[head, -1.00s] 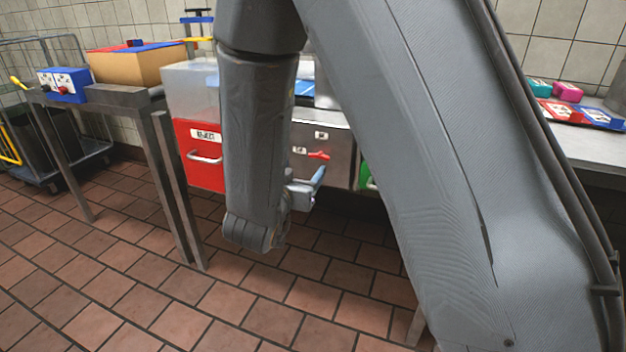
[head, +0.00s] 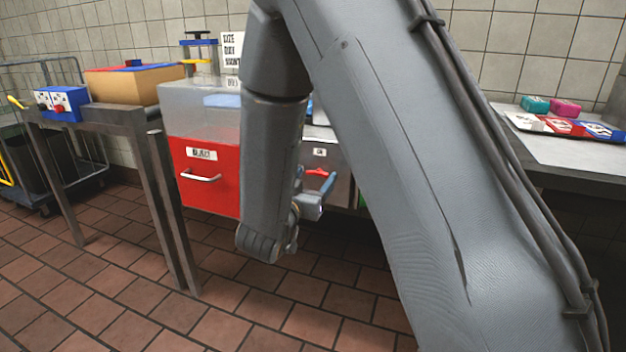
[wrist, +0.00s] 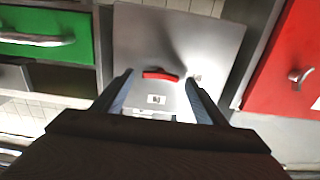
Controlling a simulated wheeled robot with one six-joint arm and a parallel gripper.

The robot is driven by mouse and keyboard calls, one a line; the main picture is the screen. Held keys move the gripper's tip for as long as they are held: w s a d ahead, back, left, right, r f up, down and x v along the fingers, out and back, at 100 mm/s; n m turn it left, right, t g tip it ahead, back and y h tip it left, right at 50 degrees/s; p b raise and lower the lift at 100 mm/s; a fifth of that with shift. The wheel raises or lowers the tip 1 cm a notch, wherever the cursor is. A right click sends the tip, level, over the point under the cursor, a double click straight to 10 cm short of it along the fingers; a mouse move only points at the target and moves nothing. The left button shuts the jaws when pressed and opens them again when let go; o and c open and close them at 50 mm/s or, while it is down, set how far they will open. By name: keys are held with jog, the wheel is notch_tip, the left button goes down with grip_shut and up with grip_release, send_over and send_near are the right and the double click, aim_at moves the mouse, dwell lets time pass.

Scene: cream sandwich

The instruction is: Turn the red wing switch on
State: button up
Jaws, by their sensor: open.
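The red wing switch (head: 318,171) is a small red handle on the front of a grey metal box (head: 338,160). In the wrist view the red wing switch (wrist: 160,75) lies level across the metal panel (wrist: 180,40), with a small label below it. My gripper (head: 322,184) shows partly in the head view, with a blue-grey finger just below the switch in the picture. In the wrist view my gripper (wrist: 158,82) is open, one finger on each side of the switch. I see no contact, and the remaining depth is hard to judge. My arm hides part of the box.
A red drawer (head: 212,170) with a handle is left of the metal box in the head view. A green drawer (wrist: 45,30) is on the box's other side. A dark side table (head: 120,113) holds a blue switch box (head: 62,104). Tiled floor is open in front.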

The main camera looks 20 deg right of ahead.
jog(key=shift+c, duration=0.5)
jog(key=c, duration=1)
jog(key=shift+o, duration=0.2)
jog(key=shift+m, duration=0.3)
jog(key=m, duration=0.3)
jog(key=shift+m, duration=0.3)
jog(key=m+b, duration=0.1)
jog(key=m, duration=0.3)
jog(key=shift+d+f+m, duration=0.1)
jog(key=shift+f+m, duration=0.05)
jog(key=shift+m, duration=0.15)
jog(key=m+b, duration=0.2)
jog(key=m, duration=0.2)
jog(key=shift+f+m, duration=0.1)
jog(key=shift+m, duration=0.2)
jog(key=shift+s+m+b, duration=0.1)
jog(key=shift+m+b, duration=1.4)
jog(key=shift+m, duration=0.7)
